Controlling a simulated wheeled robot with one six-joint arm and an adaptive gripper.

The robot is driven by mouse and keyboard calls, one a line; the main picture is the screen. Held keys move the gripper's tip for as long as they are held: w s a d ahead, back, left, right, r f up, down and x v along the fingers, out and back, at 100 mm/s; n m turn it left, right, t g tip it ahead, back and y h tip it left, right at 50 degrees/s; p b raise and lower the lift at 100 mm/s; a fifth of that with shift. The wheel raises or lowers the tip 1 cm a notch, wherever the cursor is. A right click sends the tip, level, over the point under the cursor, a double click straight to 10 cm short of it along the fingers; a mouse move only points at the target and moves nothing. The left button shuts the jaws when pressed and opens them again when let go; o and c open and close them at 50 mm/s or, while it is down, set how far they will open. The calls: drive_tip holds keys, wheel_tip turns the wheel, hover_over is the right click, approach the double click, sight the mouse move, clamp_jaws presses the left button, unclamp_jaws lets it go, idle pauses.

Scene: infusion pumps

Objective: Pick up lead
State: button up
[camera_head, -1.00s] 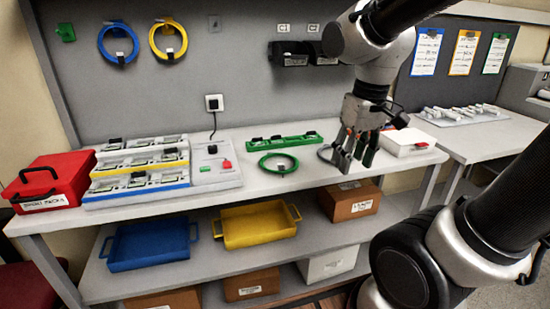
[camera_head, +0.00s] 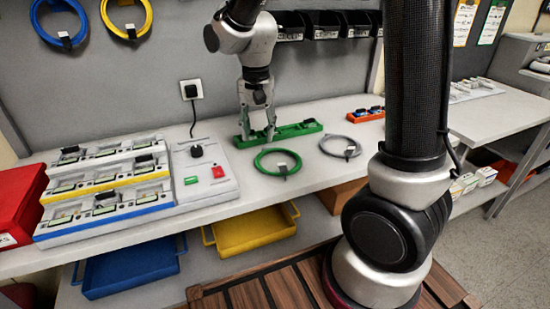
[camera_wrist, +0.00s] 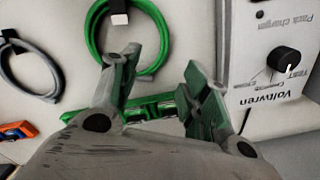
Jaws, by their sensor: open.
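A green coiled lead (camera_head: 277,163) with a pale tag lies on the white bench, and it also shows in the wrist view (camera_wrist: 97,42). A grey coiled lead (camera_head: 340,147) lies to its right. A blue coiled lead (camera_head: 62,43) and a yellow coiled lead (camera_head: 127,34) hang on the back wall. My gripper (camera_head: 258,138) points down over the left part of a long green tray (camera_head: 298,129), behind the green lead. In the wrist view its fingers (camera_wrist: 161,65) are apart with nothing held between them. The fingers and palm hide part of the tray.
A pump charger unit (camera_head: 205,170) with a black knob stands left of the gripper, beside a tiered rack (camera_head: 105,190). An orange tray (camera_head: 366,115) sits at right. Black wall bins (camera_head: 325,25) are behind my arm. A yellow tray (camera_head: 245,235) lies on the lower shelf.

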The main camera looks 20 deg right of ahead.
sight(259, 157)
drive_tip(key=shift+f, duration=0.5)
wheel_tip(259, 157, down, 7)
drive_tip(key=shift+r, duration=0.1)
clamp_jaws()
